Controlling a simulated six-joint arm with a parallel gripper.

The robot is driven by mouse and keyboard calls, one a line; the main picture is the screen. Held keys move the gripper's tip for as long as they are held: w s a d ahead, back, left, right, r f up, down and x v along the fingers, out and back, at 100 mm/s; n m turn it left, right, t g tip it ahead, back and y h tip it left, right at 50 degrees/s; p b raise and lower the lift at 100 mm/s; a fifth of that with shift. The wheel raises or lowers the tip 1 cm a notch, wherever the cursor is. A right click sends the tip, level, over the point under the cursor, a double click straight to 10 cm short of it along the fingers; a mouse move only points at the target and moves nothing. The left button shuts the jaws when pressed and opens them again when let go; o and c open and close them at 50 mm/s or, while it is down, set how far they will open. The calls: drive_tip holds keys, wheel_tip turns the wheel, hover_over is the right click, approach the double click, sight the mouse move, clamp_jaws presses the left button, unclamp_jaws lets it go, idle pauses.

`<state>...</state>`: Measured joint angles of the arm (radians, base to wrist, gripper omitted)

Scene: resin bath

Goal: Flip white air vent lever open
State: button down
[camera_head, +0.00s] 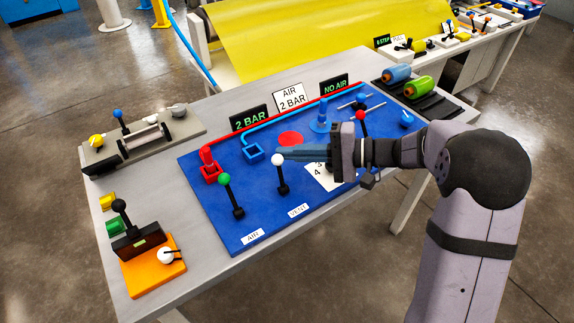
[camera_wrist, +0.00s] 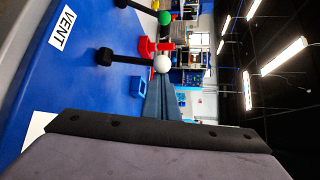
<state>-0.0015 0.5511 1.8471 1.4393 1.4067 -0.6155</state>
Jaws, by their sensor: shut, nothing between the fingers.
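The white-knobbed lever (camera_head: 278,161) stands nearly upright on the blue panel (camera_head: 240,232), by the VENT label (camera_head: 299,210). In the wrist view the white knob (camera_wrist: 162,63) and its black rod show just past my fingertips. My gripper (camera_head: 280,151) is shut and empty, held level above the panel and pointing left. Its tips look right beside the white knob; I cannot tell whether they touch it. In the wrist view the blue fingers (camera_wrist: 163,84) are together.
A green-knobbed lever (camera_head: 225,180) by the AIR label (camera_head: 253,235) stands to the left, with a red fitting (camera_head: 208,166) behind it. A blue fitting (camera_head: 320,117) and a red-knobbed lever (camera_head: 361,116) stand behind my gripper. Signs (camera_head: 250,118) line the back edge.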

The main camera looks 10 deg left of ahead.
drive_tip(key=s+n+y+b, duration=0.1)
drive_tip(key=b, duration=0.1)
drive_tip(key=d+y+b, duration=0.1)
drive_tip(key=b, duration=0.2)
drive_tip(key=shift+s+d+f+n+b, duration=0.3)
drive_tip(key=shift+s+n+b, duration=0.05)
drive_tip(key=shift+n, duration=0.05)
drive_tip(key=s+d+b, duration=0.1)
drive_tip(key=b, duration=0.1)
drive_tip(key=shift+s+d+r+b, duration=0.15)
drive_tip(key=shift+s+d+b, duration=0.05)
drive_tip(key=shift+b, duration=0.1)
drive_tip(key=shift+s+d+f+b, duration=0.25)
drive_tip(key=shift+s+d+b, duration=0.3)
drive_tip(key=shift+b, duration=0.1)
drive_tip(key=shift+s+d+f+b, duration=0.25)
drive_tip(key=shift+s+d+b, duration=0.25)
drive_tip(key=shift+b, duration=0.15)
drive_tip(key=w+d, duration=0.1)
drive_tip(key=d, duration=0.1)
drive_tip(key=w+d+f, duration=0.1)
drive_tip(key=d, duration=0.2)
drive_tip(key=w+d+f, duration=0.1)
drive_tip(key=w+d, duration=0.1)
drive_tip(key=d, duration=0.1)
drive_tip(key=shift+d+p, duration=0.25)
drive_tip(key=shift+p, duration=0.15)
